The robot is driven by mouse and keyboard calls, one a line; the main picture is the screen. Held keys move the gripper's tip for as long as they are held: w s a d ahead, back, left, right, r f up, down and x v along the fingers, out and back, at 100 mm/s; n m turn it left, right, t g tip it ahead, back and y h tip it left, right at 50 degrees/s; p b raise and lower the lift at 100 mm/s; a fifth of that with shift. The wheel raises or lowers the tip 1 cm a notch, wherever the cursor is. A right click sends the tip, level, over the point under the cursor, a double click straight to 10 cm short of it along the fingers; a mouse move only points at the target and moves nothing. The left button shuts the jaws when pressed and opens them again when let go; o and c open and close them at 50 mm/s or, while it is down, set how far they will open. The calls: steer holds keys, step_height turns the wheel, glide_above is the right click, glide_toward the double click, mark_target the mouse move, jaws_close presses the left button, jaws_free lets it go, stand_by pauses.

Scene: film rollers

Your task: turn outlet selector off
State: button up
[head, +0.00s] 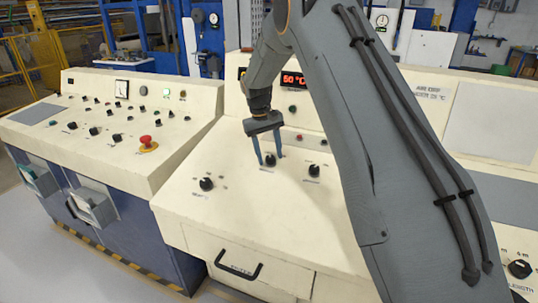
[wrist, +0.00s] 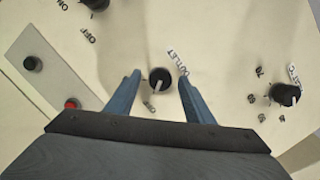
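The outlet selector (wrist: 160,80) is a black round knob with a light pointer line, beside the printed word OUTLET in the wrist view. In the head view this knob (head: 270,159) sits on the sloped cream panel, in the middle of a row of knobs. My gripper (wrist: 157,84) is open, with one blue finger on each side of the knob. A gap shows between each finger and the knob. In the head view my gripper (head: 268,161) points down at the panel around the knob. Whether the fingertips touch the panel is unclear.
Another black knob (wrist: 285,94) sits to the right in the wrist view, and one (wrist: 95,3) at the top left. A plate with a red button (wrist: 72,104) lies left. A red display (head: 293,79) stands behind. A red emergency button (head: 148,142) is on the left console.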

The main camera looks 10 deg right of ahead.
mark_target(266, 157)
steer(key=shift+w+a+r+b, duration=0.15)
steer(key=shift+r+b, duration=0.25)
steer(key=shift+r, duration=0.85)
steer(key=shift+s+a+r+b, duration=0.1)
steer(key=shift+a+r+b, duration=0.25)
steer(key=shift+r, duration=0.95)
steer(key=shift+w+a+r+b, duration=0.15)
steer(key=shift+r+b, duration=0.25)
steer(key=shift+r, duration=0.85)
steer(key=shift+s, duration=0.15)
steer(key=s+f+y, duration=0.1)
steer(key=s+f, duration=0.2)
steer(key=s, duration=1.5)
steer(key=s+d+f+m+t+y, duration=0.1)
steer(key=s+f, duration=0.2)
steer(key=s, duration=1.5)
steer(key=shift+d+f, duration=0.15)
steer(key=shift+f, duration=0.1)
